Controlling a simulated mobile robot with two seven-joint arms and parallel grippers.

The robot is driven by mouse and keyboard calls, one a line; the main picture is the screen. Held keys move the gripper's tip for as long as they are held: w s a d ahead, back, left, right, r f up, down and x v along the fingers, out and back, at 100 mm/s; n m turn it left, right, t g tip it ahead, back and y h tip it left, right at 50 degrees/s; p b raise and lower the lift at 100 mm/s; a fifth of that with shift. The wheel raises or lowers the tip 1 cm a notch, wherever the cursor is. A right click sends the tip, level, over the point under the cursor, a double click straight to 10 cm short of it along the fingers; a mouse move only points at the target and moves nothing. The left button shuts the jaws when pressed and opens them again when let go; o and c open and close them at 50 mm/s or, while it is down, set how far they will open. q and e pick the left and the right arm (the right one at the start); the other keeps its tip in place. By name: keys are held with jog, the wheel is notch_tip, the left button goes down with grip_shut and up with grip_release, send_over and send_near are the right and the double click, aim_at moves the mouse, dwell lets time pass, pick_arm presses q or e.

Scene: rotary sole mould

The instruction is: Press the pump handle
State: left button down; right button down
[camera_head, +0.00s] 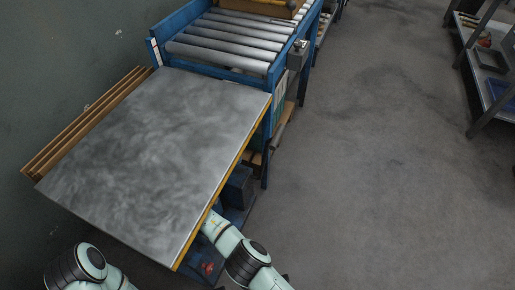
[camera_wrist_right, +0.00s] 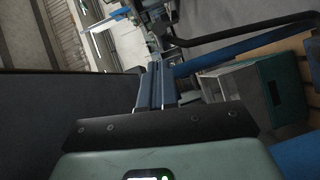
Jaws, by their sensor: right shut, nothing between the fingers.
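My right gripper (camera_wrist_right: 155,88) is shut and empty in the right wrist view, with its two fingers together. A black bent bar (camera_wrist_right: 245,38) runs from near the fingertips to the upper right; it looks like the pump handle, but I cannot be sure. I cannot tell whether the fingers touch it. In the head view my right forearm reaches in beside the yellow-edged lift table (camera_head: 150,150), and the right gripper is hidden there. Only part of my left arm shows at the lower left; its gripper is out of view.
A roller conveyor (camera_head: 232,42) in a blue frame stands behind the table. Wooden boards (camera_head: 85,118) line the table's left side by the wall. A grey-green box (camera_wrist_right: 270,88) is right of the fingers. Open floor lies to the right, with a shelf (camera_head: 490,85) beyond.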

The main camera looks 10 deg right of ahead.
pick_arm(q)
jog(key=shift+s+a+f+b, duration=0.1)
jog(key=shift+s+f+b, duration=0.2)
jog(key=shift+s, duration=0.2)
pick_arm(e)
jog(key=x, duration=1)
jog(key=shift+d, duration=0.1)
